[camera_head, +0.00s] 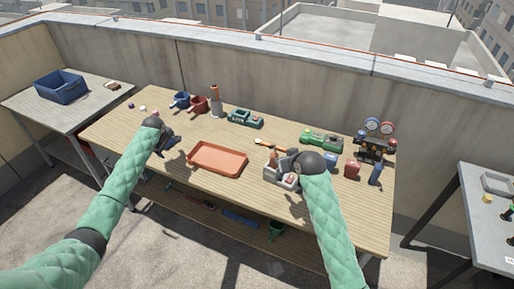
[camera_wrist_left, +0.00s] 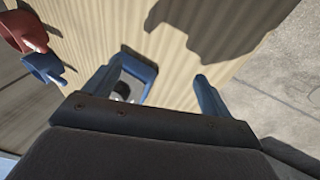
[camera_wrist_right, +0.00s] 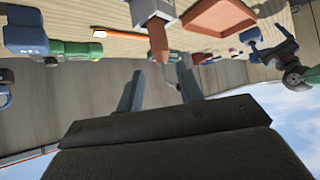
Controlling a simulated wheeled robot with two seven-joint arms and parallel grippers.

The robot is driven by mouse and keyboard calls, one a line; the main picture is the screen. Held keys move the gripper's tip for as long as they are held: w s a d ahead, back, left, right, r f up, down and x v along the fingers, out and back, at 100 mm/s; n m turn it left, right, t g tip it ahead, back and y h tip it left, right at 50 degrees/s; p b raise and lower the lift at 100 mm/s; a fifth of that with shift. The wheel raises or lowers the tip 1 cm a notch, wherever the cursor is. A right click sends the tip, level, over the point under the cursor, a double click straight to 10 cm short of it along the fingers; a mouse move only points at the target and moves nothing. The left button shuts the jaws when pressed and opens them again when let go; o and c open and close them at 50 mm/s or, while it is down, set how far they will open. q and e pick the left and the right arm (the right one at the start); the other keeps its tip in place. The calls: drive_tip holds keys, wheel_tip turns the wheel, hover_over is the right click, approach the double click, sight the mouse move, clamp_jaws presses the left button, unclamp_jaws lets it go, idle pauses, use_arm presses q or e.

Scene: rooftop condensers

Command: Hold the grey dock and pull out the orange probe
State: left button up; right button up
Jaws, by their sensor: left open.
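The grey dock (camera_head: 271,176) stands on the wooden workbench, right of the orange tray, partly hidden by my right gripper. The orange probe (camera_head: 273,159) stands up from it. In the right wrist view the dock (camera_wrist_right: 150,10) is at the top, with the probe (camera_wrist_right: 158,42) pointing toward the gap between my right fingertips. My right gripper (camera_wrist_right: 159,72) is open, its fingers apart; I cannot tell whether they touch the probe. My left gripper (camera_head: 168,143) is open above the left part of the bench, away from the dock. A blue squarish frame (camera_wrist_left: 147,72) shows beyond its fingers.
An orange tray (camera_head: 217,172) lies between my grippers. Green devices (camera_head: 322,140), a gauge set (camera_head: 378,140), and small red (camera_head: 352,170) and blue items stand right of the dock. Red (camera_head: 199,105) and blue items stand at the back left. A blue bin (camera_head: 60,93) sits on the left table.

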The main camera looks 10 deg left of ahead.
sight(273, 159)
use_arm(q)
drive_tip(key=d+r+m+g+h, duration=0.1)
drive_tip(key=d+r+g+h, duration=0.3)
drive_tip(key=d, duration=1.5)
drive_tip(key=d+r+g+h, duration=0.1)
drive_tip(key=d+r, duration=0.5)
drive_tip(key=d, duration=1.4)
drive_tip(key=shift+m+g, duration=0.3)
drive_tip(key=shift+g, duration=0.5)
drive_tip(key=shift+s+d+f, duration=0.85)
drive_tip(key=shift+d+f, duration=0.25)
drive_tip(key=shift+f, duration=0.6)
drive_tip(key=shift+s+d+f, duration=0.8)
drive_tip(key=shift+d+f, duration=0.3)
drive_tip(key=shift+f, duration=0.6)
drive_tip(key=shift+s+d+f, duration=0.85)
drive_tip(key=shift+d+f, duration=0.25)
drive_tip(key=shift+f, duration=0.6)
drive_tip(key=c, duration=1.2)
